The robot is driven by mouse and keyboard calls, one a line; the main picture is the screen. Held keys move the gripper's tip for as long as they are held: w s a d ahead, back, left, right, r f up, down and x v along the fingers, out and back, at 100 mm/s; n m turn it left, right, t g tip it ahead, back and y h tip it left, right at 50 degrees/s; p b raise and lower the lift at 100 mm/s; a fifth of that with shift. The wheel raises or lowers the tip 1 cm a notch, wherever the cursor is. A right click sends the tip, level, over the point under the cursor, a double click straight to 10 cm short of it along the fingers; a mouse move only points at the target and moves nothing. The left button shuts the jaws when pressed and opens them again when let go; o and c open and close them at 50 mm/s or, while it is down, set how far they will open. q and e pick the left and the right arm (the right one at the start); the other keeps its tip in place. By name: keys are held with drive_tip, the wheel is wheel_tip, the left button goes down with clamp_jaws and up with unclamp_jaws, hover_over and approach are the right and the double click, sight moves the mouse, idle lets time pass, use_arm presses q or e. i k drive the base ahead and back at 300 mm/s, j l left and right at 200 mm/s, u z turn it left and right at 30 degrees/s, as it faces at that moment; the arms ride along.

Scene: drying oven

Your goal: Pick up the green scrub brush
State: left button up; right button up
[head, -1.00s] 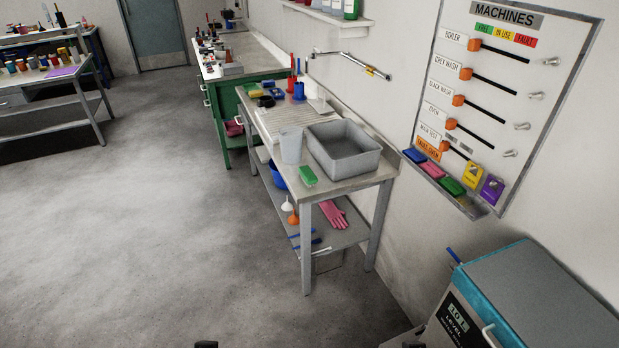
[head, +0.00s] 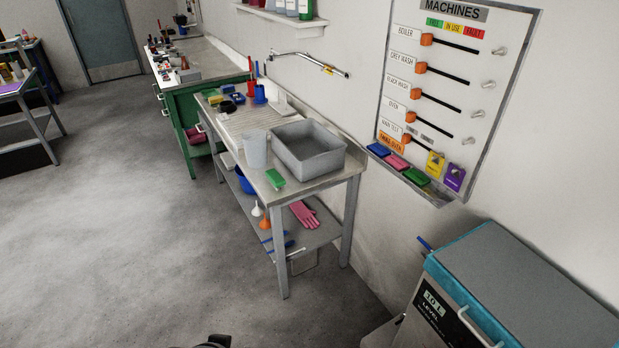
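A small green block-shaped thing (head: 275,179), which looks like the green scrub brush, lies on the front part of the grey metal sink table (head: 318,186). It is just in front of the grey basin (head: 307,148) and to the right of a pale jug (head: 255,149). Its bristles cannot be made out at this distance. No gripper is clearly in view. A small dark part, probably mine, shows at the bottom edge, well short of the table.
A teal-edged machine (head: 515,285) stands at lower right. A green cabinet (head: 178,122) adjoins the table's far end. The lower shelf holds pink gloves (head: 304,214) and funnels. A machine board (head: 455,90) hangs on the wall. The floor (head: 130,235) at left is clear.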

sight(273, 177)
drive_tip(key=i+j+z, duration=0.3)
drive_tip(key=z, duration=0.15)
drive_tip(key=i+j+z, duration=0.3)
drive_tip(key=z, duration=0.2)
drive_tip(key=i+j, duration=0.15)
drive_tip(key=j, duration=0.2)
drive_tip(key=i+j, duration=0.2)
drive_tip(key=j, duration=0.15)
drive_tip(key=i+j+z, duration=0.1)
drive_tip(key=j, duration=0.25)
drive_tip(key=i+j, duration=0.2)
drive_tip(key=j, duration=0.2)
